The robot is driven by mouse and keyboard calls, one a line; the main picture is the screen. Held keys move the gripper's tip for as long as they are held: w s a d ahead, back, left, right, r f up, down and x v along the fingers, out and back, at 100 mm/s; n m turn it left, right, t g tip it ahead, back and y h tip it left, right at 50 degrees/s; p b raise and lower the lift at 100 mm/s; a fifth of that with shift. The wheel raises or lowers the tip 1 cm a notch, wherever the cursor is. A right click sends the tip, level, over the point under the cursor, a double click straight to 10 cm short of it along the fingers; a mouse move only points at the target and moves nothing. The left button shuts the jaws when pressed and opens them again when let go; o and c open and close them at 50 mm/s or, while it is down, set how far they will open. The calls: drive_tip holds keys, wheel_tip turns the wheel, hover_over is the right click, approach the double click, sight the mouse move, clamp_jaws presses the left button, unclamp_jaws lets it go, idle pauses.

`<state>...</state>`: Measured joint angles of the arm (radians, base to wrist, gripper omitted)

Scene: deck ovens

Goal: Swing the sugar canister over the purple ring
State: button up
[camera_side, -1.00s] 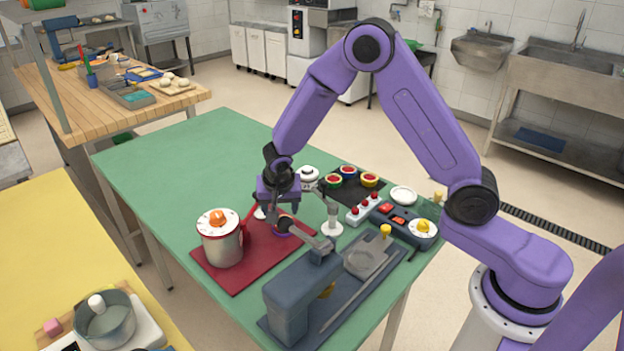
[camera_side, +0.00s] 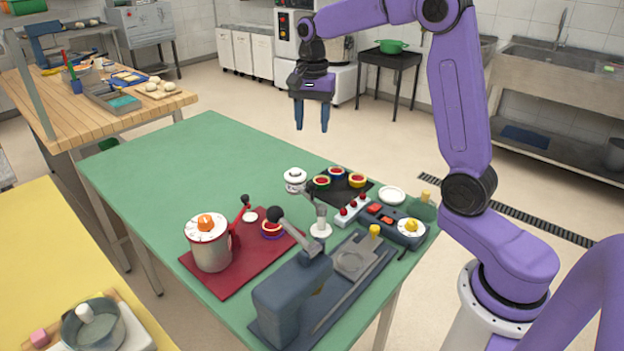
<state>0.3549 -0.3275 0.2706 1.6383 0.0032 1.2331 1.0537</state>
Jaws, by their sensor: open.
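A canister (camera_side: 211,252) with a metal body, a white top and an orange knob stands upright at the left of a red board. No label shows that names it as sugar. A red lever (camera_side: 237,223) with a dark knob rises beside its right side. My gripper (camera_side: 312,129) is open and empty, pointing down, high above the back of the green table.
The red board (camera_side: 228,285) lies on the green table (camera_side: 150,185). A grey lever device (camera_side: 290,297) stands in front right. A white lidded jar (camera_side: 295,181), coloured rings on a dark mat (camera_side: 343,192) and a button box (camera_side: 395,226) are behind right. The table's left is clear.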

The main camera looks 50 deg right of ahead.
sight(312, 184)
wheel_tip(312, 184, down, 16)
drive_tip(key=shift+f, duration=0.25)
idle(0.3)
clamp_jaws()
